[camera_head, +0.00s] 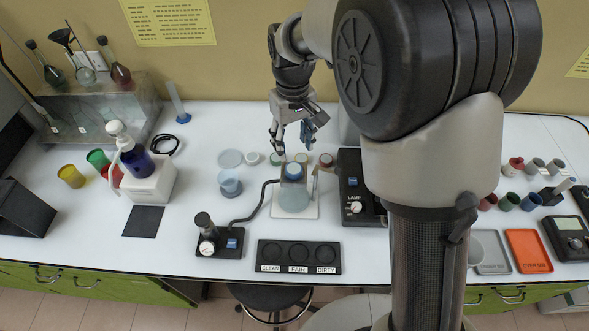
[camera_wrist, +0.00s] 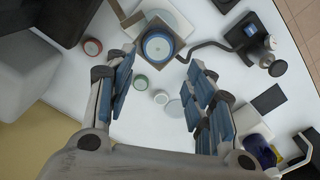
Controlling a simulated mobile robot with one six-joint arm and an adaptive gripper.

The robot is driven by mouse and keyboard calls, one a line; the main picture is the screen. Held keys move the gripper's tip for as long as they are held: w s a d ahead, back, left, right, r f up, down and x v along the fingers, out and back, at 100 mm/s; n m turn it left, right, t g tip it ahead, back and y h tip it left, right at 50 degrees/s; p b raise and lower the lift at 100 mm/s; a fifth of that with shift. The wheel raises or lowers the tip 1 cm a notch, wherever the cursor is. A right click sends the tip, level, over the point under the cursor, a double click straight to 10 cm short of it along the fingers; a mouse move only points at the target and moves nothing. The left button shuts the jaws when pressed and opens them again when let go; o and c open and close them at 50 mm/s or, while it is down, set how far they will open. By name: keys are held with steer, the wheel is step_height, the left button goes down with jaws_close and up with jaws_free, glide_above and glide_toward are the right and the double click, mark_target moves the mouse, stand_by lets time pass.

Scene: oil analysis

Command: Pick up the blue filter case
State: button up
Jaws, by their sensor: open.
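A round blue case (camera_head: 293,171), which looks like the blue filter case, sits in a square holder on a pale plate (camera_head: 310,209). In the wrist view the blue case (camera_wrist: 158,47) shows from above with a pale rim, beyond my fingertips. My gripper (camera_head: 291,141) hangs above the table behind the case, fingers pointing down. In the wrist view my gripper (camera_wrist: 160,88) has its blue-padded fingers wide apart with nothing between them. It is apart from the case.
Small round cases, one green-rimmed (camera_wrist: 141,82) and one red-rimmed (camera_wrist: 92,47), lie near my gripper. A black lamp box (camera_head: 358,190) stands right of the holder. A pump (camera_head: 215,238) with a hose stands left. A clean/fair/dirty tray (camera_head: 298,257) lies in front.

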mark_target(294, 169)
step_height(294, 169, down, 10)
steer(key=shift+d+r+b, duration=0.15)
steer(key=shift+r+b, duration=0.05)
steer(key=shift+b, duration=0.9)
steer(key=shift+c, duration=0.6)
steer(key=c, duration=0.5)
